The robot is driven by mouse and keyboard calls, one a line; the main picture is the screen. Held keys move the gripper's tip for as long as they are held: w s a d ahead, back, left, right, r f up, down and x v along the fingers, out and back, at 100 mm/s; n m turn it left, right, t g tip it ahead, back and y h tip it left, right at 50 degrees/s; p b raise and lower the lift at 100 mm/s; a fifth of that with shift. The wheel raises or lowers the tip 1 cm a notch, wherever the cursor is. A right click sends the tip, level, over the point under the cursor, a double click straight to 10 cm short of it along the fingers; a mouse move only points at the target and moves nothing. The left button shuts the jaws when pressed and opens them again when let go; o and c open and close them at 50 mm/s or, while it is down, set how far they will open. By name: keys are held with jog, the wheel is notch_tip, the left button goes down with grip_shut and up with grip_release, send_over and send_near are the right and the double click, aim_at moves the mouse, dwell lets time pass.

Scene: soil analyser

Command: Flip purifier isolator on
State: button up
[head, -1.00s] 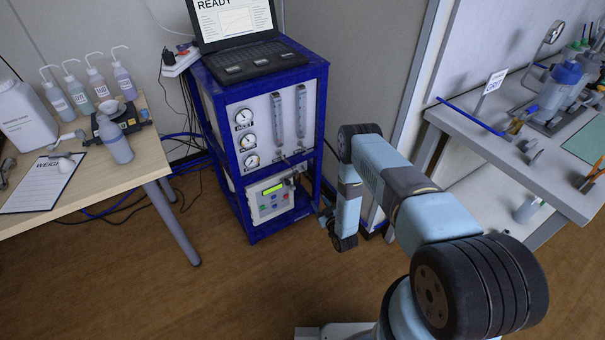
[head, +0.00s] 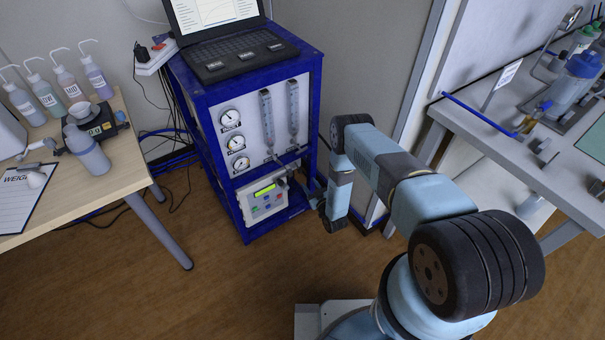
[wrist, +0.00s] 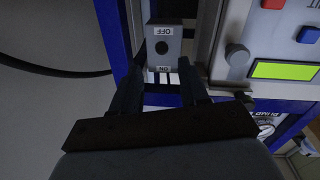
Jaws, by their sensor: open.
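The purifier isolator is a small grey box (wrist: 163,32) at the top of the wrist view. It has an OFF label at its far end, an ON label at its near end, both upside down here, and a dark round switch part between them. I cannot tell which way the switch is set. My gripper (wrist: 160,80) is open and empty, its fingertips on either side of the box's ON end. I cannot tell if they touch it. In the head view my gripper (head: 303,188) is small and dark, just right of the purifier panel (head: 264,197) with the green display.
The blue-framed rack (head: 228,228) holds gauges, flow tubes and a laptop (head: 225,40) on top. In the wrist view a dark cable (wrist: 50,68) runs on the left and a round knob (wrist: 237,54) sits right of the fingers. A wooden table (head: 120,185) stands left.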

aim_at(301, 173)
jog(key=x, duration=0.8)
jog(key=shift+a, duration=0.15)
